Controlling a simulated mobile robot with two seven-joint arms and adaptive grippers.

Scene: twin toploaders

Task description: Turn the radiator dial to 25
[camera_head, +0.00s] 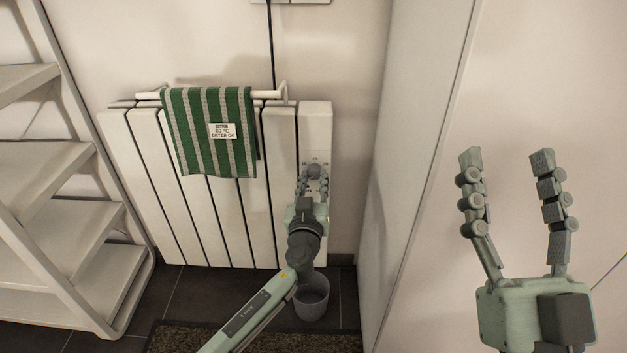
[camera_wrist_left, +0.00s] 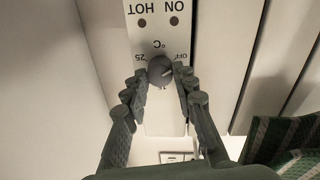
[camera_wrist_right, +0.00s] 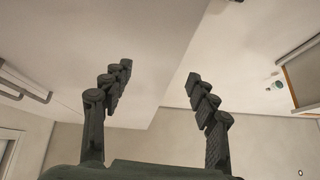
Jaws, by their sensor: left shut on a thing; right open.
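The radiator (camera_head: 190,225) is white with vertical panels and stands against the back wall. Its round dark grey dial (camera_wrist_left: 160,70) sits on the white control panel (camera_wrist_left: 155,20), with OFF, 25 and °C marks around it; the view is upside down. The dial also shows in the head view (camera_head: 314,171). My left gripper (camera_wrist_left: 160,78) is shut on the dial, one finger on each side. A light pointer line shows on the dial, aimed toward the OFF side. My right gripper (camera_head: 506,158) is open and empty, raised at the right, away from the radiator.
A green striped towel (camera_head: 210,140) with a label hangs on a white rail (camera_head: 268,94) over the radiator. A grey bin (camera_head: 312,298) stands on the floor below my left arm. White shelves (camera_head: 50,200) stand at left; a pale panel (camera_head: 415,130) rises close on the right.

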